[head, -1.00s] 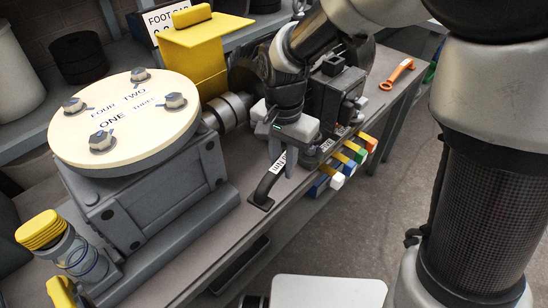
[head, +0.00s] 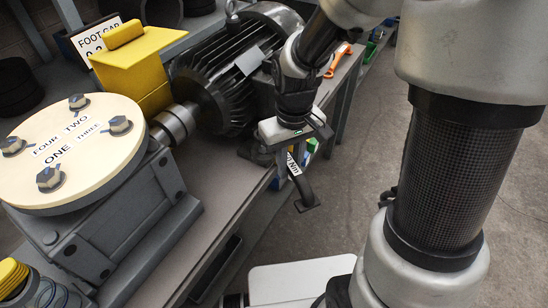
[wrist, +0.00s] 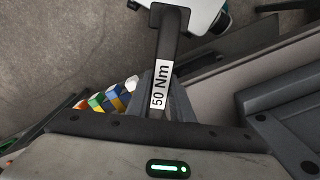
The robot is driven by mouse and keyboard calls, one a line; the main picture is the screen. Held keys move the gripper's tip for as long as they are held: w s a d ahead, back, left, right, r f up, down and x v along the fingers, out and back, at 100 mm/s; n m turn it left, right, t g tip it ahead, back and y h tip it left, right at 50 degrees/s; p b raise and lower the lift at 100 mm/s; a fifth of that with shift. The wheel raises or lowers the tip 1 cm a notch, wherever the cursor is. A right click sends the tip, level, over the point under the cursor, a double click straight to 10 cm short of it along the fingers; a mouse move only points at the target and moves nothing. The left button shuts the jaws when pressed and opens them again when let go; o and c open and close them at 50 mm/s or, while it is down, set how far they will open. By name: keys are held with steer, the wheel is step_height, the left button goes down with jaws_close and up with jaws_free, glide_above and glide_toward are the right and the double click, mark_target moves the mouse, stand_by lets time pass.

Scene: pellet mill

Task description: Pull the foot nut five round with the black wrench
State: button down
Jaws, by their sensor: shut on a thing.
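My gripper (head: 291,150) is shut on the black wrench (head: 306,197), which carries a white "50 Nm" label. The wrench hangs down from the jaws in front of the bench edge, with the floor behind it in the head view. In the wrist view the wrench (wrist: 168,45) stretches away from my gripper (wrist: 165,112), its label facing the camera. A foot nut marked five cannot be made out. The nuts on the round cream cover (head: 85,170) stand by the words one, two, three and four.
A finned motor (head: 225,85) stands behind my gripper, coupled to the grey gearbox (head: 115,235). A yellow guard (head: 135,60) and a "FOOT GAP" sign (head: 92,40) stand at the back. An orange wrench (head: 337,60) lies on the bench. Coloured blocks (wrist: 110,98) sit along the bench front.

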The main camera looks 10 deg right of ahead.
steer(key=w+d+n+p, duration=0.2)
steer(key=w+d+n, duration=0.3)
steer(key=d+n, duration=0.2)
steer(key=shift+w+d+p, duration=0.15)
steer(key=shift+d+p, duration=0.2)
steer(key=shift+p, duration=0.05)
steer(key=shift+f, duration=0.1)
steer(key=shift+f+b, duration=0.6)
steer(key=shift+f, duration=0.1)
stand_by(0.4)
steer(key=shift+f, duration=0.45)
steer(key=shift+f+b, duration=0.15)
steer(key=shift+b, duration=0.25)
